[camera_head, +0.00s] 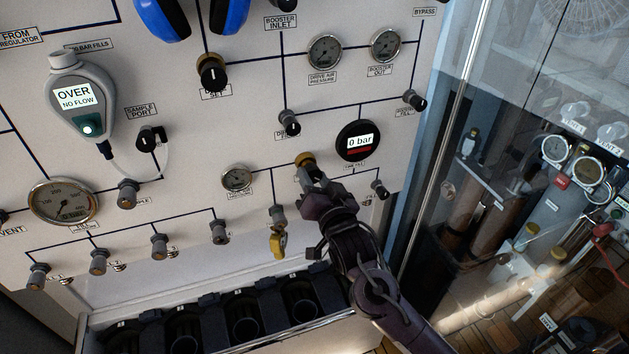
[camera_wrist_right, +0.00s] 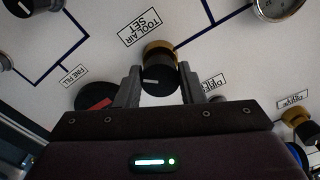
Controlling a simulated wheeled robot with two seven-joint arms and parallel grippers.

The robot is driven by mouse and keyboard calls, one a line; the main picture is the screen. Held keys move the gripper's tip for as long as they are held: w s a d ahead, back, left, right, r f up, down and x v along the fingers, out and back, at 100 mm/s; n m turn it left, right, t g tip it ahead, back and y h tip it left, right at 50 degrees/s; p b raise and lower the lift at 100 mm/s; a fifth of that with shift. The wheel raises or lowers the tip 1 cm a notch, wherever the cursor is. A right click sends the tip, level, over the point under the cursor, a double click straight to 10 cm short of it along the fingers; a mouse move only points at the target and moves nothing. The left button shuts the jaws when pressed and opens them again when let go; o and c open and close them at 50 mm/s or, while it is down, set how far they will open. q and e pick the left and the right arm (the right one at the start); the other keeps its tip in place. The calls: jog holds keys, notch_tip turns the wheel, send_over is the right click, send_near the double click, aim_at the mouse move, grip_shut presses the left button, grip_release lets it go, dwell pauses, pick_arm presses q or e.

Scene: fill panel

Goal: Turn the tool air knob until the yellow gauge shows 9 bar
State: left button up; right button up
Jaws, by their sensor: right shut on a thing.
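The tool air knob (camera_wrist_right: 158,80) is black with a white mark and a brass collar, beside the label "TOOL AIR SET". In the wrist view the two fingers of my right gripper (camera_wrist_right: 160,88) are on either side of it, shut on it. In the head view my right gripper (camera_head: 311,177) covers most of the knob, and its brass collar (camera_head: 304,159) shows above the fingers. A small yellow item (camera_head: 278,241) hangs from a fitting left of my right arm. I cannot tell whether it is the yellow gauge, and no reading shows on it. My left gripper is not in view.
A round black gauge reading "0 bar" (camera_head: 359,141) sits right of the knob. A small dial gauge (camera_head: 236,178) is to the left. Black holders (camera_head: 245,327) stand below the panel.

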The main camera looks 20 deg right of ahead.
jog(key=m, duration=0.5)
jog(key=shift+m+b, duration=0.35)
jog(key=shift+m, duration=2.25)
jog(key=shift+r, duration=0.1)
jog(key=o, duration=1)
jog(key=s+b, duration=0.4)
jog(key=s, duration=0.3)
jog(key=shift+s, duration=0.35)
